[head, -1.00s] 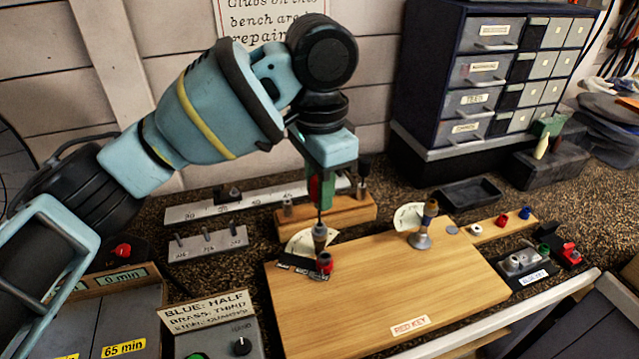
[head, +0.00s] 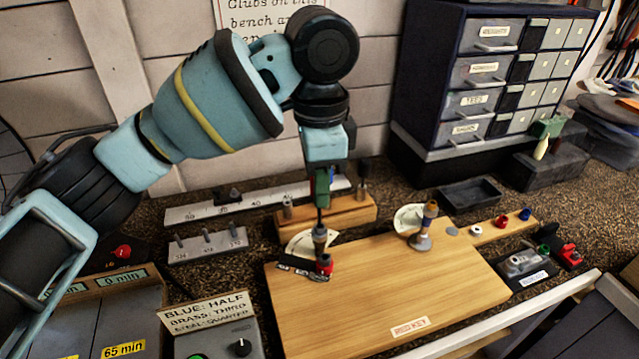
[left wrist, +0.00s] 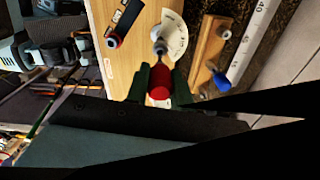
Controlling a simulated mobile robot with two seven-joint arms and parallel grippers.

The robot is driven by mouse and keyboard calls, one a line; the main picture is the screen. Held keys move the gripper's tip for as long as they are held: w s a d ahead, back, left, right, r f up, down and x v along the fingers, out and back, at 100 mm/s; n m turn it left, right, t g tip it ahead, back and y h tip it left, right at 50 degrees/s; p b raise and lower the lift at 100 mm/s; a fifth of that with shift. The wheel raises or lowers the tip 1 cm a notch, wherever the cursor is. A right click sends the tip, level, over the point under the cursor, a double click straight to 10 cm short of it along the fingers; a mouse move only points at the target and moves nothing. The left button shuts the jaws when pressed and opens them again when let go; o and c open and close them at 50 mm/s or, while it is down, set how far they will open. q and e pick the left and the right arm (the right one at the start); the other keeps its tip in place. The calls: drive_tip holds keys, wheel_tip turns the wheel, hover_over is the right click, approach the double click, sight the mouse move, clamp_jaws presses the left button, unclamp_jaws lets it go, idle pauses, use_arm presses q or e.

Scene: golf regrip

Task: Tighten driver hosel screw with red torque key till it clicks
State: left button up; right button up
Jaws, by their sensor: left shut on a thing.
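My left gripper (head: 321,190) is shut on the red torque key, whose red handle (left wrist: 159,82) shows between the dark green fingers in the left wrist view. The key's thin shaft (head: 320,216) points down, upright, to the top of the hosel (head: 319,236) at the board's back left corner. The hosel also shows in the left wrist view (left wrist: 158,34). Whether the tip is seated in the screw is too small to tell. A pale fan-shaped card (head: 302,243) lies beside the hosel. My right gripper is not in view.
A second hosel post (head: 422,238) stands at the board's right. A wooden rack (head: 345,215) is close behind. The middle of the board is clear.

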use_arm(q)
drive_tip(key=shift+r, duration=1)
drive_tip(key=shift+r, duration=0.1)
